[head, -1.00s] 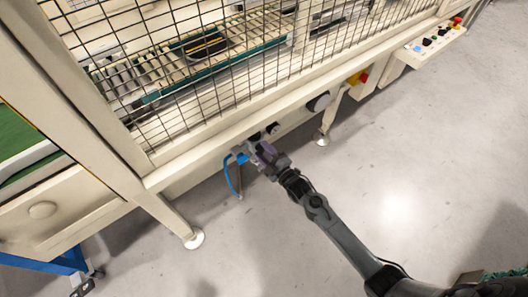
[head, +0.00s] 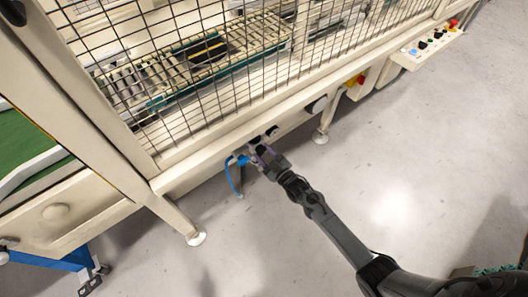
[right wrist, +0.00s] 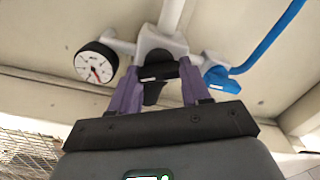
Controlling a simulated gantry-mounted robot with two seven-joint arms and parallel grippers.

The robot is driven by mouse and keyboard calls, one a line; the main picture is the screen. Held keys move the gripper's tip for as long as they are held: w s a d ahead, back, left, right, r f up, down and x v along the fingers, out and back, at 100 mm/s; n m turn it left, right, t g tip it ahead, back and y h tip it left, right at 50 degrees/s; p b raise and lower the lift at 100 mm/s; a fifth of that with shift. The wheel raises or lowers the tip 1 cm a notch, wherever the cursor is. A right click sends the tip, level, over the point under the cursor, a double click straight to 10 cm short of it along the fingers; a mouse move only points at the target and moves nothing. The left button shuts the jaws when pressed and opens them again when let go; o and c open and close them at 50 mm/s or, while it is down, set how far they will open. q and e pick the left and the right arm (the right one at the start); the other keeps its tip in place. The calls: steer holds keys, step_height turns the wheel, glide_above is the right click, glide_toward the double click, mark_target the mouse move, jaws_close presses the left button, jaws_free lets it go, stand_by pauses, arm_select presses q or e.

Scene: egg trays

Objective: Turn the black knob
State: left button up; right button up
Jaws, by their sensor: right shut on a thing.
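The black knob (right wrist: 156,72) sits on a pale grey valve body (right wrist: 160,42) under the machine's edge in the right wrist view. The purple fingers of my right gripper (right wrist: 155,88) are shut on the knob, one on each side. In the head view my right gripper (head: 259,158) reaches up to the valve at the machine's lower front rail, and the knob is hard to make out there behind the gripper. My left gripper is not in view.
A round pressure gauge (right wrist: 97,62) is left of the knob; a blue fitting (right wrist: 222,79) and blue hose (right wrist: 270,40) are right. A wire mesh guard (head: 220,90) rises above the rail. A button panel (head: 430,44) is farther right. The floor (head: 400,150) in front is clear.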

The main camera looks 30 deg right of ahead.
steer(key=shift+m, duration=0.4)
steer(key=o, duration=1.1)
steer(key=shift+c, duration=0.2)
steer(key=shift+s, duration=0.1)
steer(key=shift+s+p, duration=0.3)
steer(key=shift+p, duration=0.1)
steer(key=s+d+p, duration=0.1)
steer(key=s+p, duration=0.2)
steer(key=s, duration=0.7)
steer(key=shift+d, duration=0.3)
